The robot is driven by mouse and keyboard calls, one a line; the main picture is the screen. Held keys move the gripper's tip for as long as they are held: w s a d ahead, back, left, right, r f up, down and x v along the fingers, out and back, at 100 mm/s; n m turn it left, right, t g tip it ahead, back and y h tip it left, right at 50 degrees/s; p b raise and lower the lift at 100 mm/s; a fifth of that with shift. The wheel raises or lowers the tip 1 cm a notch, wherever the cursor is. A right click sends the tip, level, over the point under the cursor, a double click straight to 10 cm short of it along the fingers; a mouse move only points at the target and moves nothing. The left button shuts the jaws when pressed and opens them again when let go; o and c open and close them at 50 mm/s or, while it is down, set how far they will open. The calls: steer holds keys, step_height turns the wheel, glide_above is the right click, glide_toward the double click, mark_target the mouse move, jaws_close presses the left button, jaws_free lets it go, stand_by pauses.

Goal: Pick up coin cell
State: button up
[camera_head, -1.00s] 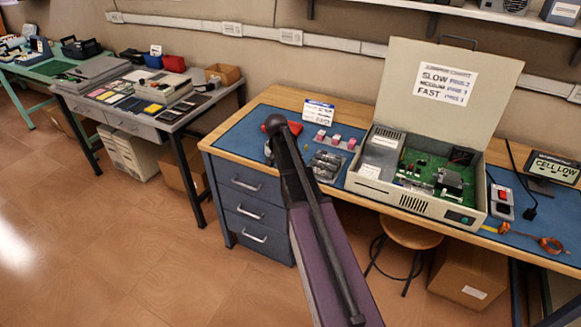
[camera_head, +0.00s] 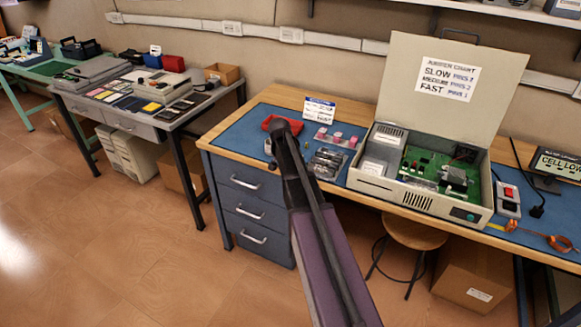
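I cannot make out a coin cell. My arm rises from the bottom of the view to a dark rounded joint over the left part of the blue mat (camera_head: 240,131) on the workbench. My gripper is not visible; the arm may hide it and part of the bench. A red tray (camera_head: 270,122) shows partly behind the arm's top. A grey compartment tray (camera_head: 327,163) with small parts lies just right of the arm. An open beige case (camera_head: 378,187) holds a green circuit board (camera_head: 428,166). Its raised lid carries a SLOW/MEDIUM/FAST chart (camera_head: 447,82).
Small pink items (camera_head: 337,137) and a white card (camera_head: 319,109) stand behind the tray. A stool (camera_head: 415,234) stands below. Floor is open at left.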

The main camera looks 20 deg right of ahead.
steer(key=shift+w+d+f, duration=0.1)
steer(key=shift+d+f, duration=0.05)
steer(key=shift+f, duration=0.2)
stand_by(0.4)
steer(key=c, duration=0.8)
